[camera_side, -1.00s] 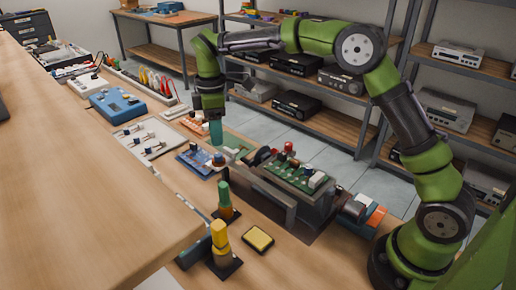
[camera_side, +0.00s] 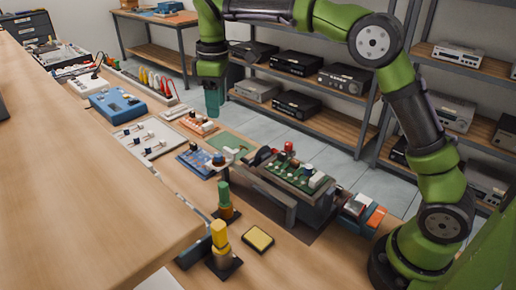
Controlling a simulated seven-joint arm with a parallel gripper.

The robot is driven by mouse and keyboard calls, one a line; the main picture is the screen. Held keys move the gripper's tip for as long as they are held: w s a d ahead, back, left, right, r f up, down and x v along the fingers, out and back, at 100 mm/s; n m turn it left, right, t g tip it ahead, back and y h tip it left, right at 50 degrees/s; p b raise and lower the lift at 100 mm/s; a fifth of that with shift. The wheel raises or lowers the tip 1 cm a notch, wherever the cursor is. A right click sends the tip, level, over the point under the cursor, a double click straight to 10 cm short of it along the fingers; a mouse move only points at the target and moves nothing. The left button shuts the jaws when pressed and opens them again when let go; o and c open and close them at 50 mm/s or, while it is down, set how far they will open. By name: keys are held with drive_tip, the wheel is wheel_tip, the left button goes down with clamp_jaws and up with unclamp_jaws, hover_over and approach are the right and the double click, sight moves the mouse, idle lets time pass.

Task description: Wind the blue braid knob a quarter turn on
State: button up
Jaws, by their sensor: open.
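My gripper (camera_side: 213,108) has teal fingers pointing down and is open. It hangs above the far part of the bench, with nothing visible between its fingers. Below it and nearer the camera lies a blue board (camera_side: 197,165) with small knobs and parts on it, including a dark round knob (camera_side: 219,159). A white panel (camera_side: 150,140) to its left carries several small knobs, some dark blue. I cannot tell which of these is the blue braid knob, nor how it is turned.
An orange board (camera_side: 195,122) and a green board (camera_side: 232,145) lie near the gripper. A raised fixture with a green circuit board (camera_side: 290,172) stands to the right. Yellow (camera_side: 220,236) and green (camera_side: 224,195) upright posts stand in front. A blue case (camera_side: 117,105) lies at left.

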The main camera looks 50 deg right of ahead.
drive_tip(key=s+d+m+t, duration=0.1)
drive_tip(key=s+m+t, duration=0.1)
drive_tip(key=s, duration=0.6)
drive_tip(key=s+d+m+t+y, duration=0.1)
drive_tip(key=s+d+m+t, duration=0.1)
drive_tip(key=s+m, duration=0.3)
drive_tip(key=s+d+m+t+y, duration=0.1)
drive_tip(key=s+m, duration=0.3)
drive_tip(key=s, duration=0.9)
drive_tip(key=shift+d+f+t, duration=0.35)
drive_tip(key=shift+d+t, duration=0.2)
drive_tip(key=shift+t, duration=0.35)
